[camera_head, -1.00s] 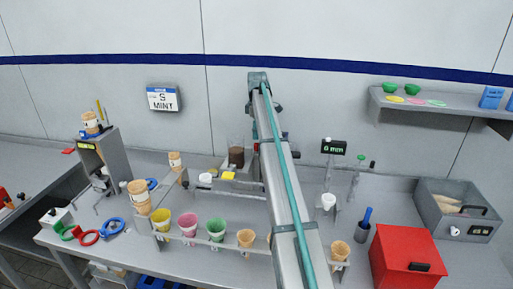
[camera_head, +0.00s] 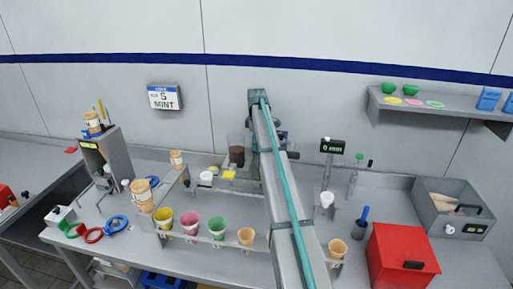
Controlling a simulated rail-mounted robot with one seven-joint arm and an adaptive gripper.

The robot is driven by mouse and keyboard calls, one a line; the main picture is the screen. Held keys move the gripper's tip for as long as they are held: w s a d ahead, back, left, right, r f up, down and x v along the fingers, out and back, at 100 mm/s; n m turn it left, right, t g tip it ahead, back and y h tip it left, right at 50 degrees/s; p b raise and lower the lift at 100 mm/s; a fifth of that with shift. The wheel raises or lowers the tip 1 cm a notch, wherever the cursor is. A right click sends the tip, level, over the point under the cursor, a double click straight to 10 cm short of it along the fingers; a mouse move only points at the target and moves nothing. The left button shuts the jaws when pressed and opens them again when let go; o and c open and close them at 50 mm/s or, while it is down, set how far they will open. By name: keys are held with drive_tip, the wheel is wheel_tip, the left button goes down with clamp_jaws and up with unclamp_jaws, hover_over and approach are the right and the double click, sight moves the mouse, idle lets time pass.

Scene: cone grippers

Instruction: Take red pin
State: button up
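I cannot make out a clear red pin in this view. A small red item (camera_head: 71,150) lies farther back at the left. My arm rises through the middle of the view, over the counter. My gripper's fingers cannot be seen, so I cannot tell what they hold.
A rack (camera_head: 190,238) holds several coloured cones along the front edge. A red box (camera_head: 402,255) and a grey bin (camera_head: 452,207) stand at the right. A tall grey dispenser (camera_head: 118,155) stands at the left. A shelf (camera_head: 445,109) hangs on the wall.

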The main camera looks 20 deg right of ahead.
clamp_jaws()
